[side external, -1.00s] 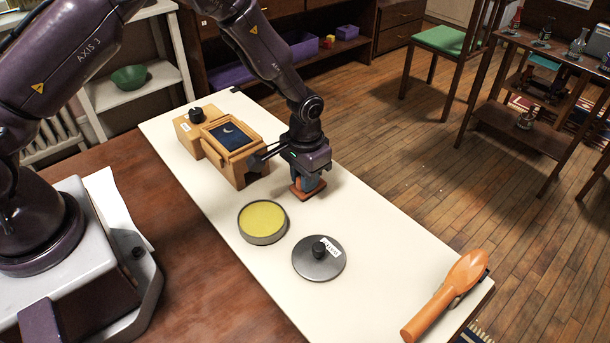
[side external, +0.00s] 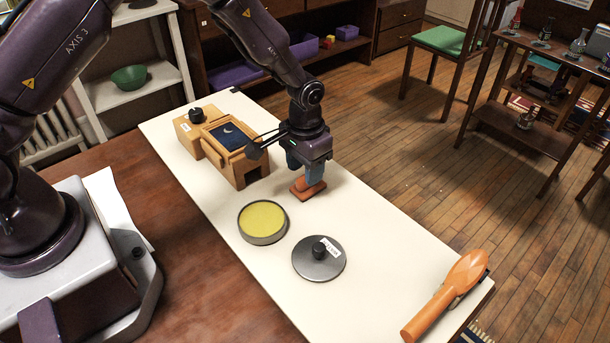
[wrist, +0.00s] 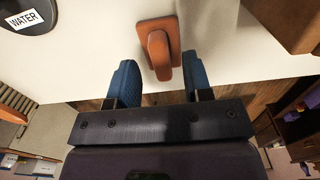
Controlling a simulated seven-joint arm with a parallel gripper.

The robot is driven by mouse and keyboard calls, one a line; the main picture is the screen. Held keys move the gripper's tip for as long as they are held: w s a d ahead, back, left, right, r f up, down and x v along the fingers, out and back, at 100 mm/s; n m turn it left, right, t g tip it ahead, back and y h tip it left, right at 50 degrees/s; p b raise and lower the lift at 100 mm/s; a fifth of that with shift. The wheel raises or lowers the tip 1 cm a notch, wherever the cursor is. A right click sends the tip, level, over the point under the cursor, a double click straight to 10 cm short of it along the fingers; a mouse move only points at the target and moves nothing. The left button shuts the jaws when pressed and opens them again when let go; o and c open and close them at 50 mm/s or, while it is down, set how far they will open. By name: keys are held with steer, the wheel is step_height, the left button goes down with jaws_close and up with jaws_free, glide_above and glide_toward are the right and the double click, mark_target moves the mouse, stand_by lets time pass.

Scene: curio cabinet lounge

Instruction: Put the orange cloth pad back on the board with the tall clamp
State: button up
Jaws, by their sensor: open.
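The orange pad (side external: 308,190) lies on the white tabletop, with a flat base and a narrower raised piece on top. It also shows in the wrist view (wrist: 158,42), just beyond my fingertips and between their lines. My gripper (side external: 304,169) is open just above it, with blue fingers spread on either side and a gap to the pad in the wrist view. I see no tall clamp that I can make out, and no separate board that I can identify.
A wooden box with a moon picture (side external: 228,135) stands close left of my gripper. A round tin with yellow contents (side external: 262,220) and a grey knobbed lid (side external: 319,260) lie in front. A long orange-handled tool (side external: 445,297) lies at the right end. White tabletop between is clear.

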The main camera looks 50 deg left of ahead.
steer(key=s+a+r+t, duration=0.1)
steer(key=s+r, duration=0.3)
steer(key=r, duration=0.8)
steer(key=s+a+r+t, duration=0.2)
steer(key=s+r, duration=0.3)
steer(key=r, duration=0.7)
steer(key=s+a+r+t, duration=0.1)
steer(key=s+r, duration=0.1)
steer(key=s, duration=0.5)
steer(key=s+a+r+t, duration=0.1)
steer(key=s+r, duration=0.2)
steer(key=s, duration=0.4)
steer(key=shift+s+r+t, duration=0.2)
steer(key=shift+s+t, duration=0.1)
